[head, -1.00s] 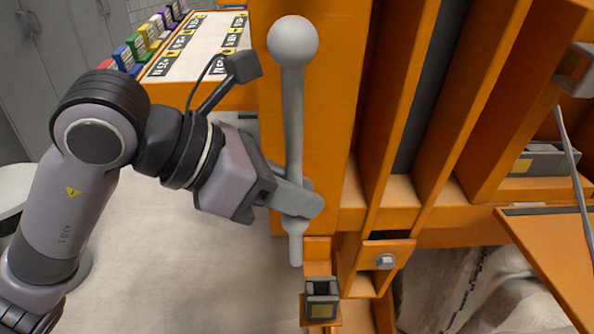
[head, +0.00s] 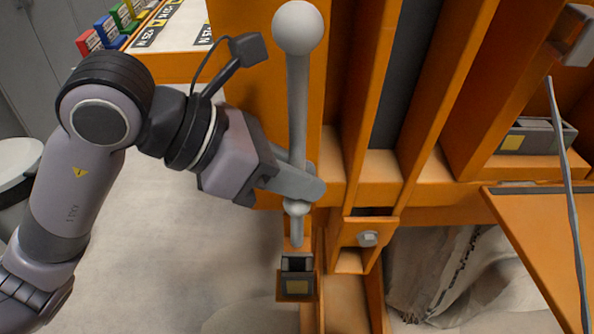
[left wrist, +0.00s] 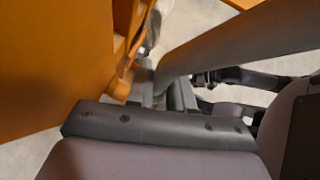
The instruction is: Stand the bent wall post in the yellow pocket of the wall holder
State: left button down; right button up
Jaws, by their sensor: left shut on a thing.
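The grey post (head: 297,105) has a ball at its top and a collar lower down. It stands nearly upright in the head view, and any bend is slight from here. My left gripper (head: 305,187) is shut on it just above the collar. A dark grey pocket (head: 297,286) with a yellow patch sits on a narrow orange bracket. The post's lower tip shows just above this pocket's opening in the picture; I cannot tell the height gap. In the left wrist view a grey bar, likely the post (left wrist: 235,38), runs diagonally from the fingers.
An orange frame with upright ribs (head: 362,130) stands close behind the post. A bolted orange block (head: 367,239) is just right of the pocket. A second grey box with a yellow patch (head: 536,138) and a thin bent rod (head: 565,185) are at right.

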aim_at(297, 204)
pick_arm(q)
jog(key=shift+f+b, duration=0.95)
jog(key=shift+b, duration=0.05)
notch_tip(297, 204, down, 2)
jog(key=shift+f+b, duration=0.1)
jog(key=shift+b, duration=0.95)
jog(key=shift+f, duration=0.2)
pick_arm(e)
jog(key=shift+w+a+f+n+t+y, duration=0.2)
jog(key=shift+w+a, duration=0.15)
jog(key=shift+a, duration=0.15)
jog(key=shift+w+a+f+n+t+y, duration=0.1)
jog(key=shift+w+a+f+t+y, duration=0.1)
jog(key=shift+w+a, duration=0.2)
jog(key=shift+s+f, duration=0.1)
jog(key=shift+f, duration=0.05)
pick_arm(q)
jog(key=shift+b, duration=0.4)
pick_arm(e)
jog(key=shift+s+f, duration=0.1)
jog(key=shift+f, duration=0.25)
